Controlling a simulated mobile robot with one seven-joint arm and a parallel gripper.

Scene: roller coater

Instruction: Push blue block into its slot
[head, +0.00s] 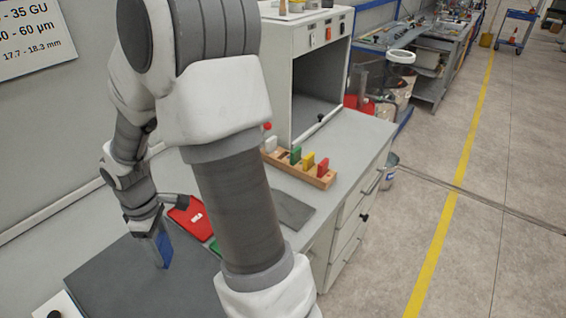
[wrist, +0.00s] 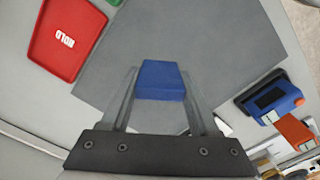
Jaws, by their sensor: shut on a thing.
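The blue block (wrist: 161,80) is between the two fingers of my gripper (wrist: 160,92) in the wrist view, and the fingers are shut on it. In the head view my gripper (head: 158,246) points down at the left, with the blue block (head: 165,251) at its tips, over or on the dark grey mat; I cannot tell whether the block touches it. A wooden rack (head: 325,182) stands on the bench at centre right. It holds a green block (head: 295,156), a yellow block (head: 308,161) and a red block (head: 323,166) upright. My arm hides the rack's left part.
A red HOLD tray (head: 187,219), also in the wrist view (wrist: 68,30), lies beside the mat (wrist: 180,45). A green tray (head: 214,246) is partly hidden by my arm. A white cabinet (head: 307,75) stands behind the rack. A blue device (wrist: 272,100) is at the wrist view's right.

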